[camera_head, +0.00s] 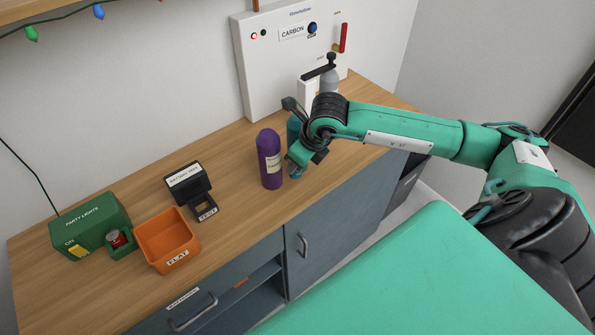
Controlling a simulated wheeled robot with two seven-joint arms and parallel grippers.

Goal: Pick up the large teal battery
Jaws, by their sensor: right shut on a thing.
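A dark teal cylinder (293,129), which looks like the large teal battery, stands at the back middle of the wooden counter, just right of and behind a purple bottle. My right gripper (296,150) reaches in from the right and is shut on the teal cylinder. The gripper and wrist cover much of it, so its lower end and whether it touches the counter cannot be told. My left gripper is out of view.
The purple bottle (269,160) stands close beside my right gripper. The black battery tester (186,179), orange FLAT bin (168,232) and green party lights box (92,224) stand to the left. The white CARBON machine (262,80) is behind. Counter (236,150) between tester and bottle is clear.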

